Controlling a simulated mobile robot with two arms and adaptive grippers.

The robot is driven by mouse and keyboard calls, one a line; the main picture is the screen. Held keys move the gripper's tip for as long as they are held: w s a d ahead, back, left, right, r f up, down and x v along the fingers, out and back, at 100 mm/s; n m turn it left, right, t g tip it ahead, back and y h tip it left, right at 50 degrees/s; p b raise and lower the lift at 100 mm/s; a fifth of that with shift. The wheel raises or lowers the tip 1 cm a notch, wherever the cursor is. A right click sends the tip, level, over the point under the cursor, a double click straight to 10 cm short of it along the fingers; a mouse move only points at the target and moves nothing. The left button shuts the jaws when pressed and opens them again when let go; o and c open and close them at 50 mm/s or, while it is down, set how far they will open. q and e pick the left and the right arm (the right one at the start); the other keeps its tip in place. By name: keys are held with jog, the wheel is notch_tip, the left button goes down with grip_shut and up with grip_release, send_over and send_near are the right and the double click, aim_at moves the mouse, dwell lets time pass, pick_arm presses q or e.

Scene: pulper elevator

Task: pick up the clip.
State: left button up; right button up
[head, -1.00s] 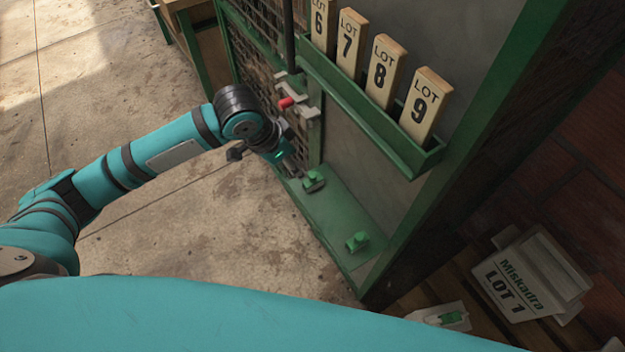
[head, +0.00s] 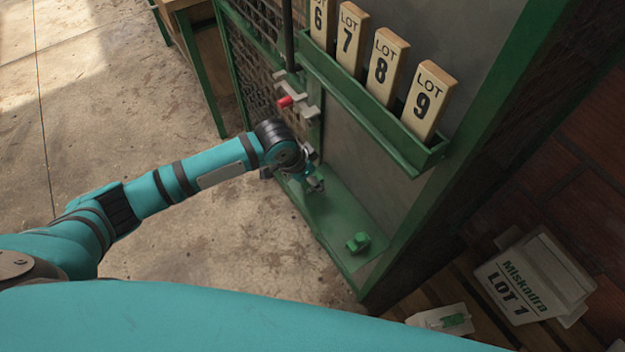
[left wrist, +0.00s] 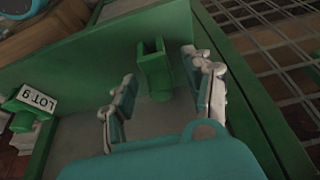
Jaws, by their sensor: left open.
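A small green clip (left wrist: 153,72) stands between the spread fingers of my open left gripper (left wrist: 162,98) in the left wrist view. The fingers are apart from it on both sides. In the head view my left gripper (head: 316,183) is over the far part of the green ledge (head: 335,215) and hides this clip. A second green clip (head: 358,242) sits on the near part of the ledge, clear of the gripper. My right gripper is in no view.
A green rack with lot tags (head: 425,100) hangs above the ledge. A red-tipped latch (head: 286,102) is on the mesh panel behind the gripper. At lower right are a white Lot 1 box (head: 530,285) and a pale card with a green piece (head: 440,320).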

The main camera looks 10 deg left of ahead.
pick_arm(q)
jog(key=c, duration=1)
jog(key=shift+r, duration=0.15)
